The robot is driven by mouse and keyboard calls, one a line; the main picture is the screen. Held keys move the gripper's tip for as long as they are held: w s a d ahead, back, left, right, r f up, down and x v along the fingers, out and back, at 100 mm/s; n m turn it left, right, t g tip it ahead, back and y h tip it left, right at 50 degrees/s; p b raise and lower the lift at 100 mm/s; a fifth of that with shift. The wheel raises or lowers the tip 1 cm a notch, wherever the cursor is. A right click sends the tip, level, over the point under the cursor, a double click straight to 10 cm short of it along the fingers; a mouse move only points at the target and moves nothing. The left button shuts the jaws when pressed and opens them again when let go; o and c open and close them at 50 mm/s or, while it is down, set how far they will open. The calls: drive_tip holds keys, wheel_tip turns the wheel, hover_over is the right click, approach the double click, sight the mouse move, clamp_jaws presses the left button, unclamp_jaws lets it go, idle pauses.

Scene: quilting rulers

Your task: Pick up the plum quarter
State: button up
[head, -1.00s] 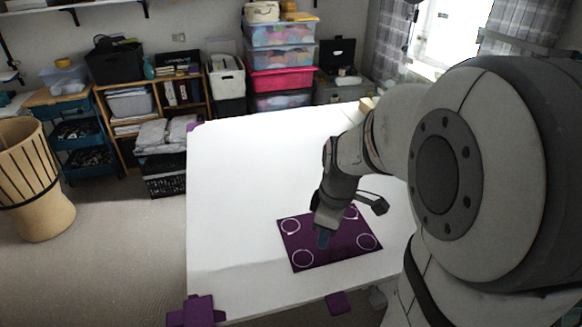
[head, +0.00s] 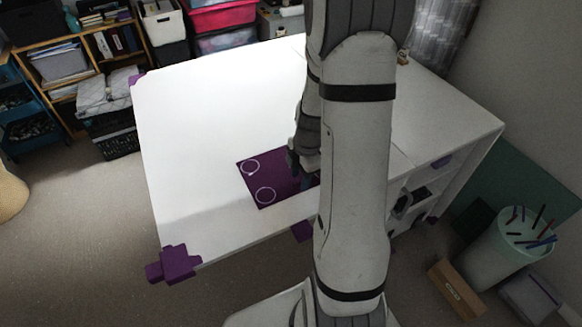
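A dark plum mat (head: 262,178) with white rings lies flat on the white table (head: 210,130) near its front edge. Two of its rings show at its left side. My arm hides its right part. I cannot make out a separate plum quarter on the mat; it may be hidden behind my arm. My gripper (head: 304,180) points down over the right part of the mat, partly covered by my arm. Its fingers are too small and hidden to tell whether they are open or hold anything.
Plum-coloured padded pieces cover the table corners, one at the front left (head: 174,265). The table's left and back are clear. A pale green bin (head: 492,258) with coloured sticks and a cardboard box (head: 455,290) stand on the floor at right. Shelves stand behind.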

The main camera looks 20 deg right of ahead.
drive_tip(key=shift+a+f, duration=0.15)
drive_tip(key=shift+f, duration=1.05)
drive_tip(key=shift+c, duration=0.3)
clamp_jaws()
